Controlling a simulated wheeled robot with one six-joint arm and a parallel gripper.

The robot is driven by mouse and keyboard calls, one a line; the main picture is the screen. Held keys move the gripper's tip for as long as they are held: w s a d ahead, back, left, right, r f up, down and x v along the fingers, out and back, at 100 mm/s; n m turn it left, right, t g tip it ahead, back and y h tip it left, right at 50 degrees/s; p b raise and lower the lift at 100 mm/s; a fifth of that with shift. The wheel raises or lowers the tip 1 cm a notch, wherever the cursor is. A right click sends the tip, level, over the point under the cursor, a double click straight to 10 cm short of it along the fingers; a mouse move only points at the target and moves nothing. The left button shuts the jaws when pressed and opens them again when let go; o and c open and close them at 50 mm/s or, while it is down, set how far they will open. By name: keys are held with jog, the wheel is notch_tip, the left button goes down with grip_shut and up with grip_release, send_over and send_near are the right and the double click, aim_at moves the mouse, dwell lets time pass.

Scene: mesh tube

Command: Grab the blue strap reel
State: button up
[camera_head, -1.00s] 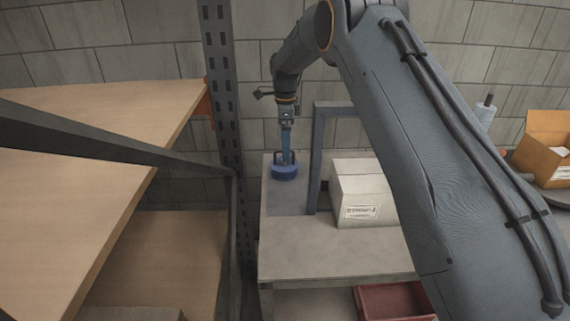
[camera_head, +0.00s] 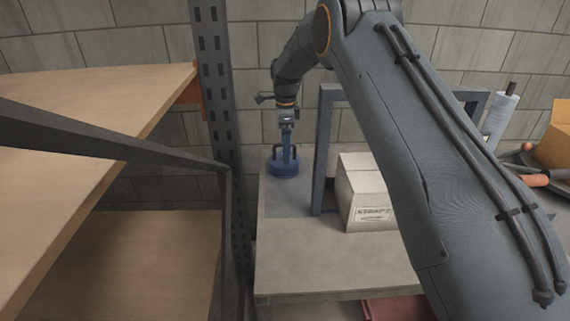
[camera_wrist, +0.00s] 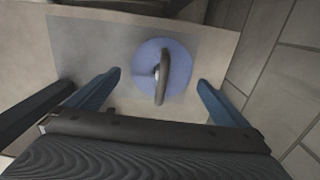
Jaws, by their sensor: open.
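The blue strap reel (camera_head: 283,168) stands on the grey table toward its back left corner. In the wrist view the reel (camera_wrist: 150,55) is a round blue disc with a dark arched handle (camera_wrist: 163,78) across it. My gripper (camera_head: 287,150) is at the reel in the head view, directly above it. In the wrist view my gripper (camera_wrist: 160,80) is open, with one blue finger on either side of the handle and nothing held. I cannot tell whether any finger touches the reel.
The table (camera_head: 330,265) has free room in front. A blue-grey frame (camera_head: 322,150) and a white labelled box (camera_head: 370,195) stand right of the reel. A dark rack post (camera_head: 222,110) and wooden shelves (camera_head: 90,90) are at left. A block wall (camera_head: 290,50) is behind.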

aim_at(277, 169)
jog(key=shift+w+a+f+p, duration=0.1)
jog(key=shift+f+p, duration=0.55)
jog(key=shift+f, duration=0.8)
jog(key=shift+a+f+p, duration=0.1)
jog(key=shift+f+p, duration=0.5)
jog(key=shift+f, duration=0.8)
jog(key=c, duration=1.5)
